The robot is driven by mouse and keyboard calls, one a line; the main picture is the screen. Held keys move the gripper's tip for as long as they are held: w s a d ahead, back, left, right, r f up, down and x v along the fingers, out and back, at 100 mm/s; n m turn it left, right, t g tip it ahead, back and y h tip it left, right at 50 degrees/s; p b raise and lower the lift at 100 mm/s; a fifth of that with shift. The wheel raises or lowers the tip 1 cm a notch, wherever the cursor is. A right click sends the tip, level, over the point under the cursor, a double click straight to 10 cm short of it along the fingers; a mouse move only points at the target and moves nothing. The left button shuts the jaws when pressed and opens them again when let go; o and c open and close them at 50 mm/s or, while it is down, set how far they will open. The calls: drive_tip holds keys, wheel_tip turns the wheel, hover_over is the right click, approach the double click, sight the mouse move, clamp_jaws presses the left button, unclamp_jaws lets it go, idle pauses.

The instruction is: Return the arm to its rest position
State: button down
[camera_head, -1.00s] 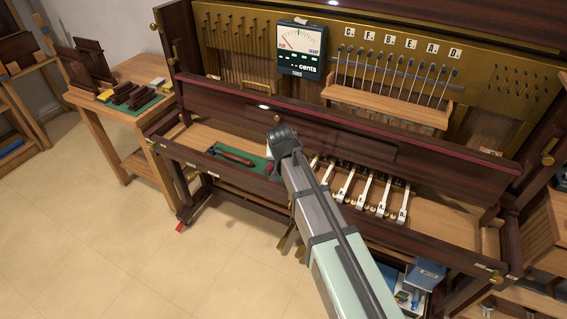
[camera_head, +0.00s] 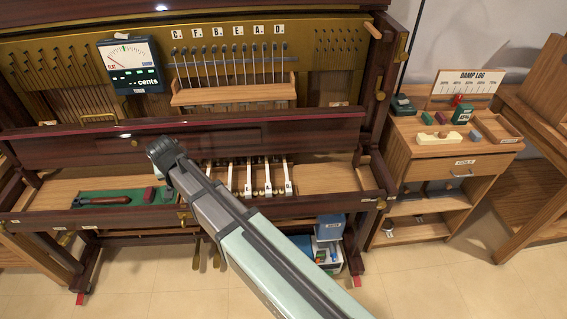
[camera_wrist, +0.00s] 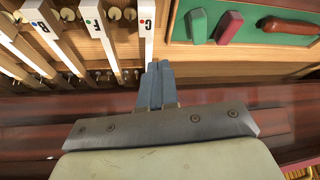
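My gripper (camera_wrist: 156,85) shows in the wrist view with its two blue-grey fingers together and nothing visible between them. It is over the front of the opened piano, near the white key marked C (camera_wrist: 146,20). In the head view my arm reaches across the piano from the lower right, and the fingers are hidden behind the wrist. White keys (camera_head: 247,180) sit in the key bed to the right of the wrist. A green tray (camera_head: 160,196) with a wood-handled tool (camera_head: 103,200) lies to the left.
A tuner meter (camera_head: 132,62) and a small shelf (camera_head: 232,92) stand at the piano's back. A side table (camera_head: 470,150) with small blocks is at right. Blue boxes (camera_head: 330,228) sit under the piano. The key bed right of the keys is bare.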

drive_tip(key=w+d+m+g+h, duration=0.2)
drive_tip(key=w+d+m, duration=0.15)
drive_tip(key=d, duration=1.45)
drive_tip(key=m+g, duration=0.3)
drive_tip(key=m, duration=0.3)
approach(288, 186)
drive_tip(key=shift+n, duration=0.25)
drive_tip(key=shift+d+f, duration=0.2)
drive_tip(key=shift+f, duration=2.5)
drive_tip(key=shift+f, duration=0.15)
drive_tip(key=shift+f, duration=0.9)
wheel_tip(288, 186, up, 10)
idle(0.4)
